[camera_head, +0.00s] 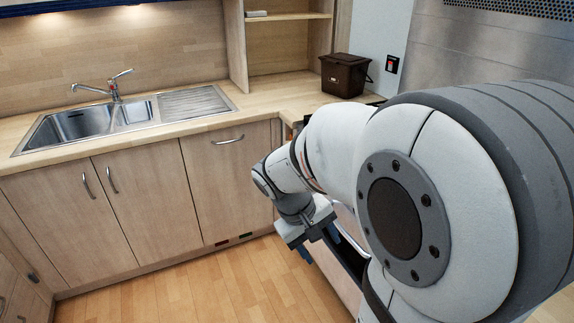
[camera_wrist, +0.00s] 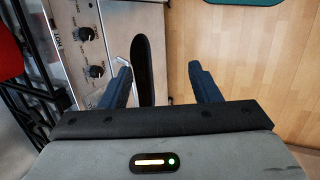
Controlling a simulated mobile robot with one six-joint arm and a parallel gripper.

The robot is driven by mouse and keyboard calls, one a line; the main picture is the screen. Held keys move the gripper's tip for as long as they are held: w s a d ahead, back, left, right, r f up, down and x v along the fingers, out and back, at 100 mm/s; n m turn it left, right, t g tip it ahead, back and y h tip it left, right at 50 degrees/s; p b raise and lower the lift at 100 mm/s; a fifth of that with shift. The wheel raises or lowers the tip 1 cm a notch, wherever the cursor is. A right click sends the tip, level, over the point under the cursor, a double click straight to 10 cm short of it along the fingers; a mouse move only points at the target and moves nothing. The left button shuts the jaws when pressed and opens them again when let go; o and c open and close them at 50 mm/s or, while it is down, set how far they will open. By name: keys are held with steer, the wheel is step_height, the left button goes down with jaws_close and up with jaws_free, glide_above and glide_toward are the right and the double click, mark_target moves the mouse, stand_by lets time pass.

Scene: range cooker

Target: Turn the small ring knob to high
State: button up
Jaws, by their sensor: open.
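The cooker's front panel (camera_wrist: 92,45) shows at the left of the wrist view. It carries a black knob (camera_wrist: 84,33) and a second black knob (camera_wrist: 95,71) below it, each ringed by small printed marks. I cannot tell which is the small ring knob or read their settings. My gripper (camera_wrist: 161,72) is open, with nothing between its dark blue fingers. Both knobs lie to the left of the left fingertip and apart from it. In the head view my gripper (camera_head: 318,243) is partly seen beyond my arm, and the knobs are hidden.
Black pan supports (camera_wrist: 25,75) and a red object (camera_wrist: 9,50) are at the wrist view's left edge. A dark oval opening (camera_wrist: 143,60) shows behind the fingers. Wooden floor (camera_wrist: 245,60) is clear at right. A sink (camera_head: 85,123) and brown bin (camera_head: 345,75) stand on the counter.

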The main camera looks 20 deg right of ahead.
steer(key=w+d+f+n+g+h, duration=0.1)
steer(key=w+d+f+n+h, duration=0.1)
steer(key=w+d+f+h, duration=0.35)
steer(key=w+d+f+n+g+h, duration=0.1)
steer(key=w+d+f+h, duration=0.2)
steer(key=w+d, duration=0.5)
steer(key=w+d+f+n+t+h+b, duration=0.1)
steer(key=w+d+f+n+t+h, duration=0.45)
steer(key=w+f, duration=0.45)
steer(key=shift+m+g+y, duration=0.35)
steer(key=shift+g+y, duration=0.05)
steer(key=shift+g, duration=0.05)
steer(key=d, duration=0.5)
steer(key=s+d, duration=0.1)
steer(key=d, duration=0.1)
steer(key=shift+d+f+p, duration=0.35)
steer(key=shift+p, duration=0.05)
steer(key=shift+c, duration=0.4)
steer(key=c, duration=0.9)
